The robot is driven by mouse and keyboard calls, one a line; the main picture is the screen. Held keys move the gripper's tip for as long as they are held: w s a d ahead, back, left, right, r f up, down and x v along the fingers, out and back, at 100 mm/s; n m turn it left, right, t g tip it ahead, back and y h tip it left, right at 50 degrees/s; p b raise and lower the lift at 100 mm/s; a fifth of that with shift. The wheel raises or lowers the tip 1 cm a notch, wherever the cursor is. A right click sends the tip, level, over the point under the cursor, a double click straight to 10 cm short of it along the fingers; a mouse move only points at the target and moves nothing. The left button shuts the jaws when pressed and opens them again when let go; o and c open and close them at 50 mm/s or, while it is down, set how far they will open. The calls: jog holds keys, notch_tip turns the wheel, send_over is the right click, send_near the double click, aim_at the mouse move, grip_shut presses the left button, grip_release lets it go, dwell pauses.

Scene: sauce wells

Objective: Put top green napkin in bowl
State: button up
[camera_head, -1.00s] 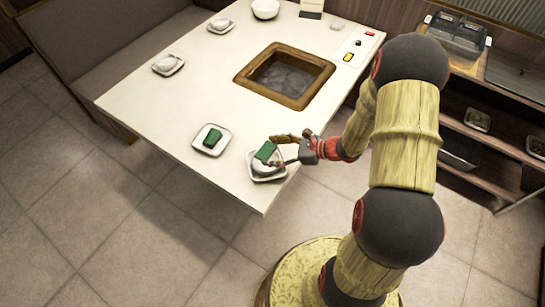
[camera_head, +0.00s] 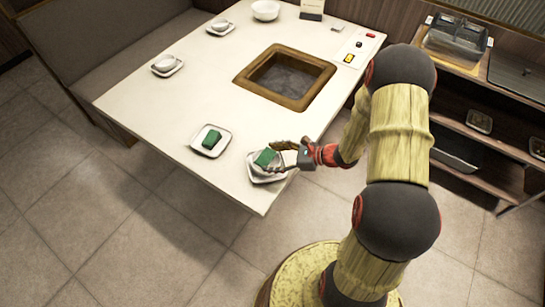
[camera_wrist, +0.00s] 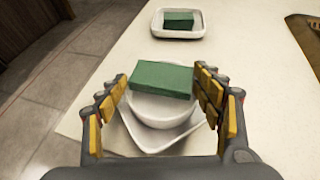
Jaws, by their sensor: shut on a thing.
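A green napkin (camera_wrist: 161,79), a folded block, is held between the fingers of my gripper (camera_wrist: 160,90), over the mouth of a white bowl (camera_wrist: 162,112). The bowl stands on a white square plate (camera_wrist: 192,146) near the table's front corner. In the head view the napkin (camera_head: 265,157) covers most of the bowl, and my gripper (camera_head: 281,159) reaches in from the right. I cannot tell whether the napkin touches the bowl's rim. A second green napkin (camera_wrist: 179,19) lies on another white plate (camera_wrist: 157,31) beyond it; it also shows in the head view (camera_head: 211,139).
The cream table (camera_head: 180,110) has a wood-framed square grill well (camera_head: 288,76) in its middle. Bowls on plates (camera_head: 167,65) stand along its left edge, and a white bowl (camera_head: 265,10) at the back. A shelf unit (camera_head: 495,150) stands at the right.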

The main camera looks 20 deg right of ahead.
jog(key=shift+f, duration=0.25)
jog(key=o, duration=0.8)
jog(key=shift+o, duration=0.2)
jog(key=shift+r, duration=0.1)
